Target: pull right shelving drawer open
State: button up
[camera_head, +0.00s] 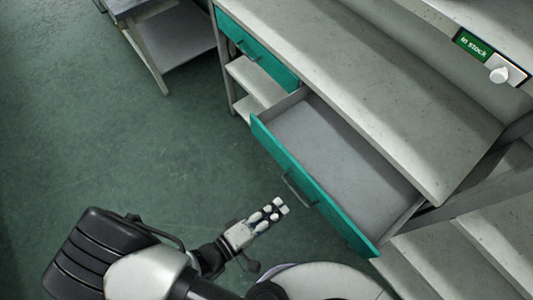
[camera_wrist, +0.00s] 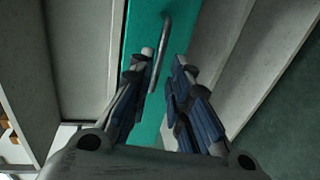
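The right shelving drawer (camera_head: 330,150) is pulled well out of the unit, and its grey inside shows empty. Its teal front (camera_head: 345,220) carries a grey bar handle (camera_head: 298,188). My gripper (camera_head: 278,209) is just in front of the handle, a little to its left and below it in the head view. In the wrist view the handle (camera_wrist: 161,50) runs down toward the gap between my fingers (camera_wrist: 164,72), close to the left fingertip. The fingers are apart, with the teal front showing between them. I cannot tell whether a finger touches the handle.
The left teal drawer (camera_head: 256,50) is shut under the worktop (camera_head: 370,75). Open shelves (camera_head: 256,82) lie below it. A grey table (camera_head: 170,40) stands at the upper left. The green floor (camera_head: 110,120) left of the drawer is clear.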

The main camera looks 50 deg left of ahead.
jog(key=shift+v, duration=1.55)
jog(key=shift+w, duration=0.1)
